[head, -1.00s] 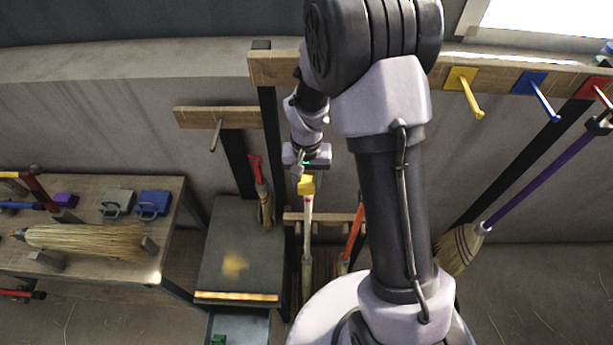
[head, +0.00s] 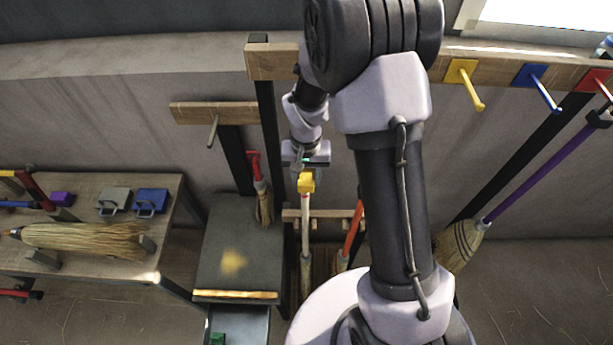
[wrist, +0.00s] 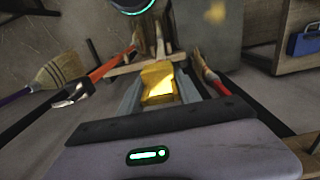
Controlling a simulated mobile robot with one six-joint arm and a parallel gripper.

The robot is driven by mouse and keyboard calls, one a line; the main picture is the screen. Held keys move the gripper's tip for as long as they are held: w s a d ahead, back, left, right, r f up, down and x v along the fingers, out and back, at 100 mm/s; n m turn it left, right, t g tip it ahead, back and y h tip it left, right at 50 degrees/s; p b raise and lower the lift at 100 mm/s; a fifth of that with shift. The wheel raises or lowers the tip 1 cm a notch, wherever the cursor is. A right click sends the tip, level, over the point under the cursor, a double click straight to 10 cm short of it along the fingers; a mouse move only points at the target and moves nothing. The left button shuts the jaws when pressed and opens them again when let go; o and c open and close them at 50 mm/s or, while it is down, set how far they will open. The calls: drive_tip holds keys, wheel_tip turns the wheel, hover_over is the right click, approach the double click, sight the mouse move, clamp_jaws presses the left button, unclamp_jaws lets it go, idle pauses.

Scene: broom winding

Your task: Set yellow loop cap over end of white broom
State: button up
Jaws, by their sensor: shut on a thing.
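The yellow loop cap (head: 306,183) is between the fingers of my gripper (head: 304,168), and it also shows in the wrist view (wrist: 157,82) with a finger on each side. My gripper is shut on it. The white broom (head: 306,225) stands upright in the rack, its white handle directly below the cap in the head view. The cap appears at the top end of the handle; whether it is seated or just above cannot be told. In the wrist view the cap hides the handle's end.
An orange-handled tool (head: 352,235) stands close right of the white broom in the wooden rack (head: 291,215). A red-handled brush (head: 262,190) hangs to the left. A dark stand (head: 240,245) and a workbench (head: 95,187) with colored caps lie further left. A purple broom (head: 540,180) leans at right.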

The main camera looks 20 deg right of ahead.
sight(305, 170)
drive_tip(key=shift+a, duration=0.15)
drive_tip(key=shift+f, duration=0.2)
drive_tip(key=shift+f+b, duration=1.4)
drive_tip(key=shift+b, duration=0.15)
drive_tip(key=o, duration=1.4)
drive_tip(key=shift+r, duration=0.15)
drive_tip(key=shift+r+p, duration=2.35)
drive_tip(key=shift+r, duration=1.1)
